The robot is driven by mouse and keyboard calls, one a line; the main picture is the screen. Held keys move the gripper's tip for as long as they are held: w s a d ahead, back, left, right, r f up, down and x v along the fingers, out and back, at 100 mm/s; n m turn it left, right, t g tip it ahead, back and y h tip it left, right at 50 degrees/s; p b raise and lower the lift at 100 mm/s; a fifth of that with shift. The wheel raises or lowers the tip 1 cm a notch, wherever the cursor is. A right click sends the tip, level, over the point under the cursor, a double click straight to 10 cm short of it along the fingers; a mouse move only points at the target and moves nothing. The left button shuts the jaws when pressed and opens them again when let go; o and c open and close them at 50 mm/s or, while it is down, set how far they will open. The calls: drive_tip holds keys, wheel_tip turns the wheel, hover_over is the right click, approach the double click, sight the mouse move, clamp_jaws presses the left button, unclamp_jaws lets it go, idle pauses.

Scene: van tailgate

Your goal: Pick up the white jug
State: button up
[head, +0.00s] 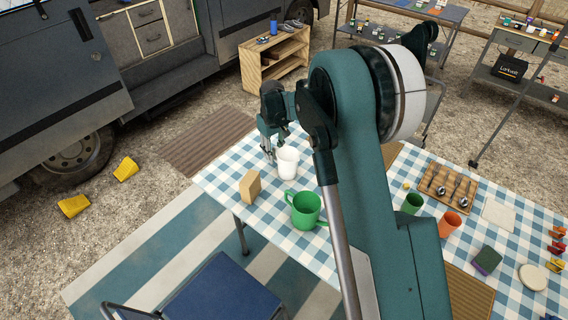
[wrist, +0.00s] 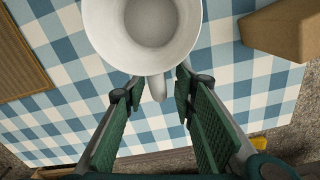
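The white jug (head: 287,163) stands upright on the checked tablecloth near the table's far left end. In the wrist view the jug (wrist: 146,35) is seen from above, empty, with its handle (wrist: 157,87) pointing toward my gripper. My gripper (head: 270,157) is beside the jug, on its left in the head view. In the wrist view my gripper (wrist: 157,93) is open, with one finger on each side of the handle. A gap shows between the left finger and the handle; I cannot tell whether the right finger touches it.
A tan block (head: 250,187) stands left of the jug, and it also shows in the wrist view (wrist: 285,30). A green mug (head: 305,210) stands in front. Farther right are a green cup (head: 412,203), an orange cup (head: 449,223) and a wooden board with spoons (head: 447,187).

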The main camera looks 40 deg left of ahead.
drive_tip(key=shift+f, duration=0.25)
idle(0.3)
clamp_jaws()
